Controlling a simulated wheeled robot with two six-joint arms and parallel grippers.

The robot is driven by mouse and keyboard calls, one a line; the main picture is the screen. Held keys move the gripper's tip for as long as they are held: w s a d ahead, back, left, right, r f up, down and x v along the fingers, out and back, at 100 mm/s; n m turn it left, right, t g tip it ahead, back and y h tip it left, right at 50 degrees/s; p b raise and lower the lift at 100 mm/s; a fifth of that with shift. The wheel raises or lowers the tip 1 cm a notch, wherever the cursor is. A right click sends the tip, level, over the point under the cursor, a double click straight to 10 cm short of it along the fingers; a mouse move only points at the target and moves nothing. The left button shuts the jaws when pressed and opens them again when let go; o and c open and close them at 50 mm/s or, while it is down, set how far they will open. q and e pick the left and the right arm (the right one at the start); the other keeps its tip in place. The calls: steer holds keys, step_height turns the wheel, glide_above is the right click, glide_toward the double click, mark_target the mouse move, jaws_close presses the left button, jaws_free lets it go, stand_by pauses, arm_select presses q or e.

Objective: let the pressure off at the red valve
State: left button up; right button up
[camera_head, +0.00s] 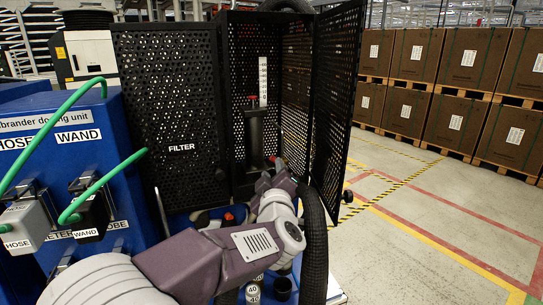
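A black perforated cabinet marked FILTER (170,110) stands open. Inside it is a dark upright cylinder (254,135) with a small red top piece (253,98). A second small red piece (272,158) shows low beside the cylinder, right by my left gripper. I cannot tell which red piece is the valve. My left gripper (272,172) reaches into the cabinet's lower opening, pointing away from me. Its fingertips are small and partly hidden by my wrist, so I cannot tell whether they are open or touching anything. My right gripper is not in view.
The cabinet's open door (336,105) stands to the right of my arm. A thick black hose (314,250) runs down close beside my wrist. A blue unit with green hoses (112,172) stands at the left. Stacked brown boxes (468,58) stand behind clear floor at right.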

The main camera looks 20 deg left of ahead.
mark_target(272, 160)
arm_select(q)
steer(key=x, duration=0.8)
steer(key=shift+p, duration=0.4)
steer(key=shift+w, duration=0.15)
